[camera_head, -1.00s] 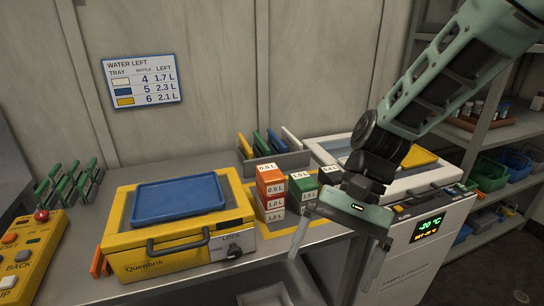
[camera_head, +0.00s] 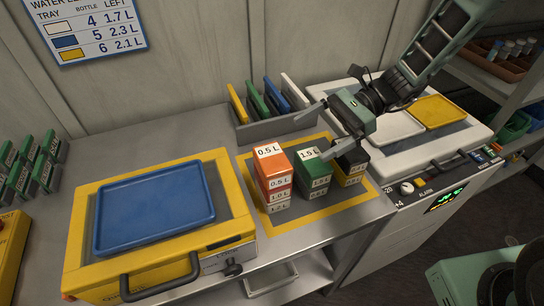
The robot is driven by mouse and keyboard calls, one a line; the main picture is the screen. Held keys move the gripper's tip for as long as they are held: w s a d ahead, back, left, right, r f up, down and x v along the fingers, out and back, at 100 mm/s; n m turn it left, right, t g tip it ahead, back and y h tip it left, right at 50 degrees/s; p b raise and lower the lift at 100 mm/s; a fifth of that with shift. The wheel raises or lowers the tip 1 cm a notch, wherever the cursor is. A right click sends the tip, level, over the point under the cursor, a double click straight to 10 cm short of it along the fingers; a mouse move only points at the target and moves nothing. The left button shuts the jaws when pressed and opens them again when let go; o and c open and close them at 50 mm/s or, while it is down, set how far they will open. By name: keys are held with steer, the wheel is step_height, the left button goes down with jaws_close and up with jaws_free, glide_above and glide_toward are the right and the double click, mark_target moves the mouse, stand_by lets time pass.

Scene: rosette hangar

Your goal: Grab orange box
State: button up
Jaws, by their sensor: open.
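The orange box (camera_head: 270,166) tops a stack on the yellow-bordered mat (camera_head: 262,218). A white label on its top reads 0.5 L. Below it in the same stack are red and white blocks with labels. My gripper (camera_head: 314,136) is open and empty, above and to the right of the orange box. Its two fingers point left, one toward the rack behind and one over the green and black stacks. It appears apart from the orange box.
A green stack (camera_head: 313,172) labelled 1.5 L and a black stack (camera_head: 352,166) stand close on the right. Behind is a grey rack (camera_head: 280,128) with coloured plates. A yellow case (camera_head: 238,215) with a blue tray (camera_head: 155,205) is left; a white freezer (camera_head: 440,165) is right.

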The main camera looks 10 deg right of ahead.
mark_target(283, 154)
steer(key=p+x, duration=0.1)
steer(key=x, duration=0.7)
steer(key=shift+p, duration=0.35)
steer(key=p+x, duration=0.2)
steer(key=x, duration=0.2)
steer(key=shift+s+a+f, duration=0.15)
steer(key=shift+a+f, duration=0.25)
steer(key=shift+a, duration=0.15)
steer(key=c, duration=1)
